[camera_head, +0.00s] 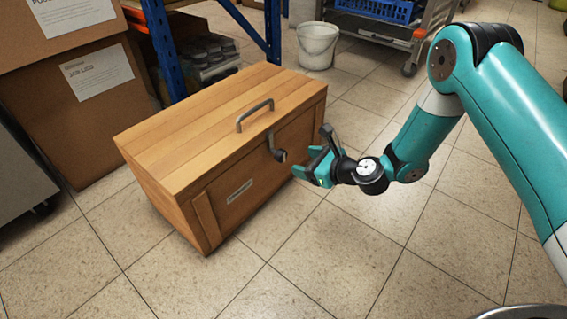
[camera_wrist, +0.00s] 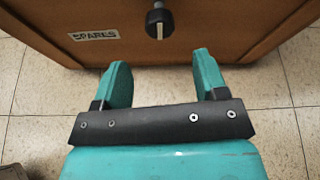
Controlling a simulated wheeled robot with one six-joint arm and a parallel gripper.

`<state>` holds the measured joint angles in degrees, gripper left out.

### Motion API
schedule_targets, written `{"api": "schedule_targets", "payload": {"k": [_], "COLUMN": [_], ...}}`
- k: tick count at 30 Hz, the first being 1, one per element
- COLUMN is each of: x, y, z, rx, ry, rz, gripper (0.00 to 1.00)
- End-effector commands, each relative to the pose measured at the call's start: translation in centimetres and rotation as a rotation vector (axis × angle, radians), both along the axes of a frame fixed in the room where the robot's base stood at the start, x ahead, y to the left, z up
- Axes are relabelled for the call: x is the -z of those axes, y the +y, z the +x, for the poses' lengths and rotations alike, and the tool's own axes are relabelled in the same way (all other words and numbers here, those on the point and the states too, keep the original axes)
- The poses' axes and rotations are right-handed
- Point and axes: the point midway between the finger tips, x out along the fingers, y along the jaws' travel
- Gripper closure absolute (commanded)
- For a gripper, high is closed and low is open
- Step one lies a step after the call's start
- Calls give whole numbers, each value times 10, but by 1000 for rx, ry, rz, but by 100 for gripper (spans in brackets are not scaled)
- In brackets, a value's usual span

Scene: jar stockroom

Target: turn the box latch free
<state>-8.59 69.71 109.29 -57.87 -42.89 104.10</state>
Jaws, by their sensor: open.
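A wooden box (camera_head: 190,135) stands on the tiled floor with its lid closed and a grey handle (camera_head: 255,115) on top. Its latch (camera_head: 278,153) is a dark round knob with a pale bar on the front face, under the lid edge. In the wrist view the latch (camera_wrist: 159,22) is at the top centre, its pale bar pointing about straight down. My gripper (camera_head: 312,170) is in front of the box, to the right of the latch. In the wrist view my gripper (camera_wrist: 160,78) is open and empty, its two teal fingers apart and short of the latch.
A label reading SPARES (camera_wrist: 95,35) is on the box front. Cardboard boxes (camera_head: 75,95) and a blue shelf post (camera_head: 163,50) stand behind to the left. A white bucket (camera_head: 317,47) and a trolley (camera_head: 385,35) are at the back.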

Motion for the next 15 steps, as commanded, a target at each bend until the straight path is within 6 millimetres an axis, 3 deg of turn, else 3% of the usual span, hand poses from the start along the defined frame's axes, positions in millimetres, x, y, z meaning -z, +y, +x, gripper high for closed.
{"api": "schedule_targets", "payload": {"k": [6, 15], "x": [23, 34], "y": [37, 63], "z": [28, 51], "rx": [-5, -1], "ry": [-7, -3], "rz": [0, 1], "gripper": [34, 34]}}
